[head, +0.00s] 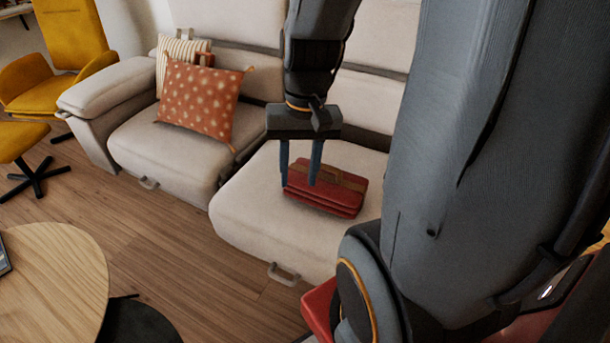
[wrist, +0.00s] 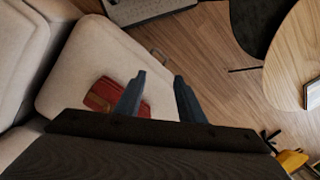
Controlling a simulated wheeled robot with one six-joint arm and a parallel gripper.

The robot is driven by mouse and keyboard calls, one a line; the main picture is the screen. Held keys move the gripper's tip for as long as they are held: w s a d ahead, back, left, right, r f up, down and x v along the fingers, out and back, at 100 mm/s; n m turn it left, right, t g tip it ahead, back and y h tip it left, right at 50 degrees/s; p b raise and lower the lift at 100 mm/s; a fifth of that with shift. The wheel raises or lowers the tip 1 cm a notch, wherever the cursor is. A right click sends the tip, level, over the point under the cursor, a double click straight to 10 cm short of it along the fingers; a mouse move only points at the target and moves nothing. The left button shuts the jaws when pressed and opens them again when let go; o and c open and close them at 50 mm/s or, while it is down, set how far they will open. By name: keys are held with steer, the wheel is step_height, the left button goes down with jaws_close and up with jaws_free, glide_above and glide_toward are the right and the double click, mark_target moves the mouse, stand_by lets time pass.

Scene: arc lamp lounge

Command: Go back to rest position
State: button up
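My gripper (head: 300,165) hangs over the sofa seat with its two blue-grey fingers apart and nothing visible between them. In the wrist view the fingers (wrist: 158,90) are also spread with a gap between them. A folded red item with a brown band (head: 325,190) lies on the cream sofa seat (head: 250,210), behind and below the fingers in the head view. It also shows in the wrist view (wrist: 102,92), left of the fingers and partly hidden by my gripper.
An orange dotted pillow (head: 200,100) and a striped pillow (head: 180,52) lean on the sofa's left seat. A round wooden table (head: 60,270) stands at the lower left. A yellow chair (head: 60,60) with a yellow footstool (head: 20,138) is further left. Wooden floor (head: 170,230) between is clear.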

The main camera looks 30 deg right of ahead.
steer(key=s+n, duration=0.1)
steer(key=s+r+n+h, duration=0.1)
steer(key=shift+s+a+n, duration=0.15)
steer(key=shift+s+n, duration=0.2)
steer(key=shift+n, duration=0.05)
steer(key=a+r+n+p, duration=0.2)
steer(key=a+r+p, duration=0.1)
steer(key=a+p, duration=0.3)
steer(key=shift+r, duration=0.25)
steer(key=shift+a, duration=0.1)
stand_by(0.4)
